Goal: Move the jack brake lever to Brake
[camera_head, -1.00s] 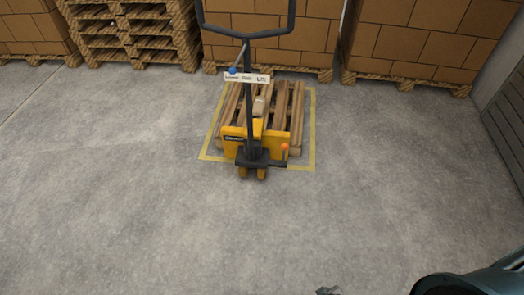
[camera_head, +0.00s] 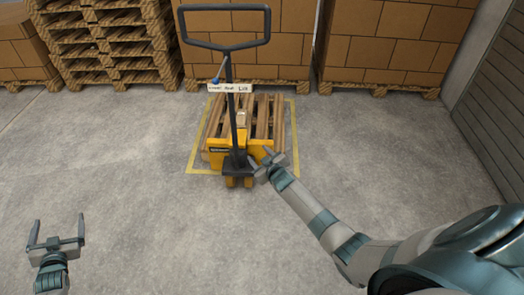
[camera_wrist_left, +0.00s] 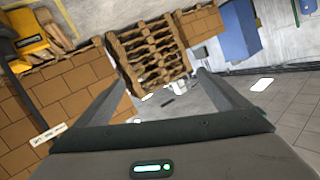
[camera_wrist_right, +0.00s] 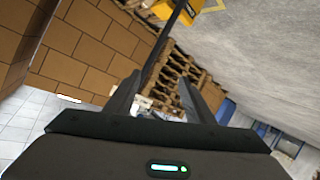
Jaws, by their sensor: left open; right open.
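The yellow pallet jack (camera_head: 219,150) stands at a wooden pallet, its dark handle (camera_head: 232,110) upright. The brake lever by its base, on the right side, is not clearly visible; my right gripper (camera_head: 262,160) covers that area. This gripper is open beside the jack base; I cannot tell whether it touches the lever. The right wrist view shows its parted fingers (camera_wrist_right: 159,78) and part of the jack (camera_wrist_right: 190,10), but no lever. My left gripper (camera_head: 58,220) is open and empty at the lower left, away from the jack. Its parted fingers show in the left wrist view (camera_wrist_left: 160,80).
A label plate (camera_head: 230,88) and a blue-knobbed lever (camera_head: 216,80) sit on the handle. A yellow floor outline (camera_head: 294,135) surrounds the pallet (camera_head: 278,118). Stacked pallets (camera_head: 115,45) and boxes (camera_head: 398,45) line the back. The floor (camera_head: 150,230) between my grippers is clear.

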